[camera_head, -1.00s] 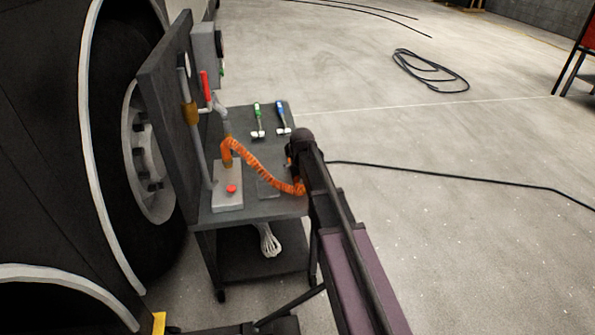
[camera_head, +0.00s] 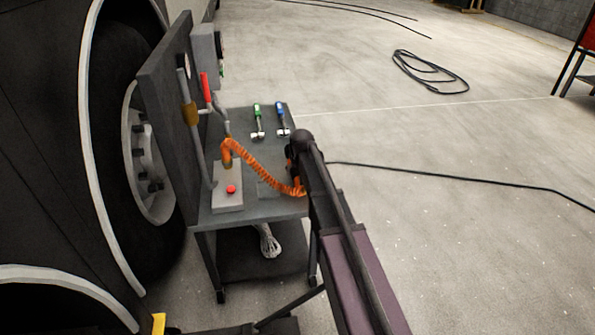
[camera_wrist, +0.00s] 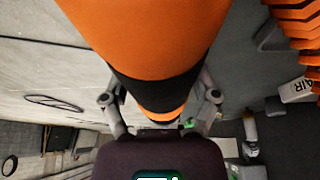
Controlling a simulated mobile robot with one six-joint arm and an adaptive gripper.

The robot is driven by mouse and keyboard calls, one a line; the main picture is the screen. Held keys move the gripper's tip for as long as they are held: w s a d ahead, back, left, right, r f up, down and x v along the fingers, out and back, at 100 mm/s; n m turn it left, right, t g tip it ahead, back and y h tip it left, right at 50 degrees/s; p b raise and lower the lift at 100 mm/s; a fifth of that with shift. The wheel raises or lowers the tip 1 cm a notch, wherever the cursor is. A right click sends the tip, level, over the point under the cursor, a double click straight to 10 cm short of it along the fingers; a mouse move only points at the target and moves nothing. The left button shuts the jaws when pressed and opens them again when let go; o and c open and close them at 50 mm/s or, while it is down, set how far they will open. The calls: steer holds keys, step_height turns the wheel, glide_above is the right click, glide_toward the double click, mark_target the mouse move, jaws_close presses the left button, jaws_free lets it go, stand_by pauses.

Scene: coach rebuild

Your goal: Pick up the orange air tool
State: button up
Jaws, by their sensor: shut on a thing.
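The orange air tool (camera_wrist: 145,35) fills the top and middle of the wrist view. It has an orange body with a black band around it. My gripper (camera_wrist: 161,105) is shut on it, with one finger on each side near the black band. In the head view my gripper is mostly hidden behind my arm, at the right edge of the grey cart (camera_head: 262,207). The tool is largely hidden there too, so its height over the cart top cannot be told. An orange coiled hose (camera_head: 262,172) runs from a grey box on the cart towards the gripper.
The grey box (camera_head: 228,200) has a red button. A green-handled tool (camera_head: 257,118) and a blue-handled tool (camera_head: 281,118) lie at the cart's back. An upright panel (camera_head: 165,100) and a large wheel (camera_head: 150,165) stand left. The floor to the right is open, with black cables (camera_head: 430,72).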

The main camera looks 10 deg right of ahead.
steer(key=shift+w+r, duration=0.1)
steer(key=shift+r, duration=0.1)
steer(key=shift+r+p, duration=1.9)
steer(key=shift+p, duration=0.25)
steer(key=s+d+r+p, duration=0.1)
steer(key=s+d, duration=0.7)
steer(key=s, duration=0.5)
steer(key=shift+s+r, duration=0.15)
steer(key=shift+s, duration=0.25)
steer(key=shift+d, duration=0.1)
